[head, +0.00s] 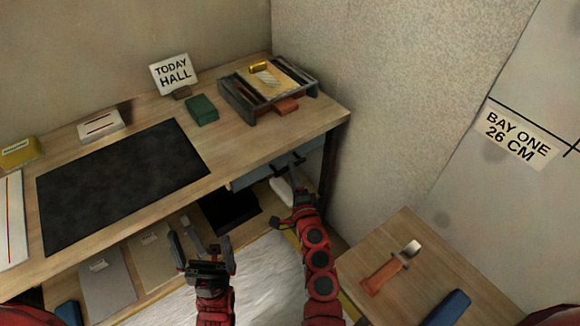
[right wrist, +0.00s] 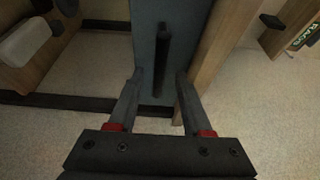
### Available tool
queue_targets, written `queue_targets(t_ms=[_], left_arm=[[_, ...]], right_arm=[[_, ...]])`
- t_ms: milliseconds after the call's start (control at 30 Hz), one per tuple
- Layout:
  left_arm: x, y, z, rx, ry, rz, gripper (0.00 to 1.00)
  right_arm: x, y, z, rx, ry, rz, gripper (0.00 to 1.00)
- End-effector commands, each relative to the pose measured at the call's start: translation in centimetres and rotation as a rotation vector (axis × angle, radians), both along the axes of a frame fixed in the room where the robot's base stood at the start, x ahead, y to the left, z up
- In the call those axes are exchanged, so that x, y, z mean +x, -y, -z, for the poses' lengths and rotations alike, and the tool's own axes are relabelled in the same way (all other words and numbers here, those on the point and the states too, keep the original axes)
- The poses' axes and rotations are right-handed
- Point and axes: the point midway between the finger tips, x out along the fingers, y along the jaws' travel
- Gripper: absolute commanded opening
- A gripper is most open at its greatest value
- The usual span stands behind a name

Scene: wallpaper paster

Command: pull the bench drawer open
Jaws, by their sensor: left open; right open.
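The bench drawer (head: 247,179) has a blue-grey front under the right part of the bench top, and looks closed. In the right wrist view the drawer front (right wrist: 147,35) fills the upper middle, with a dark bar handle (right wrist: 162,65) on it. My right gripper (head: 291,182) is open in front of the drawer, partly hiding it. In the right wrist view its fingers (right wrist: 158,78) lie either side of the handle's lower part; I cannot tell whether they touch it. My left gripper (head: 202,248) is open and empty, in front of the bench's lower shelf.
The bench top (head: 225,150) carries a black mat (head: 125,180), a green box (head: 202,110), a sign (head: 174,73) and a dark rack (head: 240,100). A side table (head: 420,300) with a scraper (head: 392,268) stands at right. A wall is close behind it.

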Motion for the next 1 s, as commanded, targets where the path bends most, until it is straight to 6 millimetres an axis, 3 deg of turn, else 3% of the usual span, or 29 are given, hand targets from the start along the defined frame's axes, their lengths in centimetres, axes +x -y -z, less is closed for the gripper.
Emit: queue_targets(t_ms=[200, 600, 900, 1000], left_arm=[[0.0, 0.0, 0.4, 0.0, 0.0, 0.0, 1.0], [0.0, 0.0, 0.5, 0.0, 0.0, 0.0, 1.0], [0.0, 0.0, 0.5, 0.0, 0.0, 0.0, 1.0], [0.0, 0.0, 0.5, 0.0, 0.0, 0.0, 1.0]], right_arm=[[2.5, -0.7, 0.1, -0.001, 0.0, -0.003, 0.49], [3.2, -0.8, 0.1, 0.0, -0.003, 0.0, 0.49], [3.2, -0.8, 0.1, 0.0, -0.002, -0.001, 0.0], [3.2, -0.8, 0.1, 0.0, -0.002, -0.001, 0.0]])
